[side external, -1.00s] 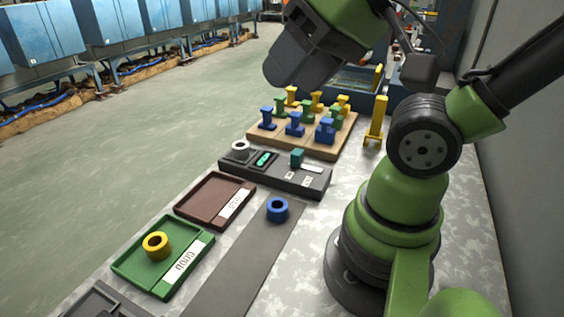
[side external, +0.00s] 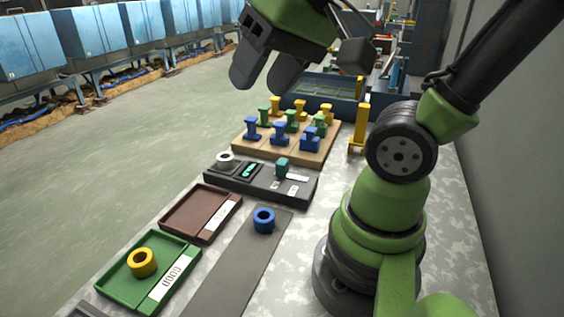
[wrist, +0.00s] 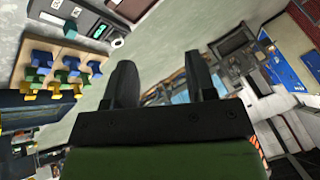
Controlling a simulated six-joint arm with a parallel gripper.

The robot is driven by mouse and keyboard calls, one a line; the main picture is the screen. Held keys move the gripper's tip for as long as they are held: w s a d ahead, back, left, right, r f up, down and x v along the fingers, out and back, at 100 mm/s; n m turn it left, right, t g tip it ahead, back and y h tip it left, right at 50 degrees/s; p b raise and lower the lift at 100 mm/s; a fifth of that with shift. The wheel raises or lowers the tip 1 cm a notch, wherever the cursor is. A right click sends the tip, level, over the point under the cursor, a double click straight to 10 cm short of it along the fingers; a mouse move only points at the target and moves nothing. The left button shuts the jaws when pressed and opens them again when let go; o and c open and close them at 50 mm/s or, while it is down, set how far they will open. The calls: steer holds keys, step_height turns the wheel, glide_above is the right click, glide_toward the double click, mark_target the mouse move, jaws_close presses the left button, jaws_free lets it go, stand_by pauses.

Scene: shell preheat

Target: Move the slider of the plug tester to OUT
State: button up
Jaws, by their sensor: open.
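The plug tester (side external: 240,183) is a long dark grey box on the bench, with a lit green display (side external: 249,170). Its teal slider knob (side external: 282,166) stands toward the right part of the top, left of a white strip (side external: 298,178). Small white labels lie in front of the knob, too small to read. A grey-white ring (side external: 226,159) sits at the tester's left end. My gripper (side external: 262,80) is open and empty, high above the bench and well apart from the tester. In the wrist view, the open fingers (wrist: 160,68) show, with part of the tester (wrist: 80,13) at upper left.
A wooden board (side external: 248,148) with several blue, green and yellow plugs stands behind the tester. In front lie a brown tray (side external: 185,214), a green tray (side external: 115,288) with a yellow ring (side external: 142,262), and a blue ring (side external: 264,220) on a dark strip (side external: 225,275). A yellow upright (side external: 362,128) stands right.

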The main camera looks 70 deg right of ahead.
steer(key=w+d+f+m+g, duration=0.2)
steer(key=w+d+m+g, duration=0.15)
steer(key=w+d, duration=0.3)
steer(key=m+g+y, duration=0.3)
steer(key=m, duration=0.6)
glide_toward(283, 161)
steer(key=shift+t, duration=0.25)
steer(key=x, duration=1)
steer(key=shift+s+f, duration=0.15)
steer(key=shift+f, duration=0.1)
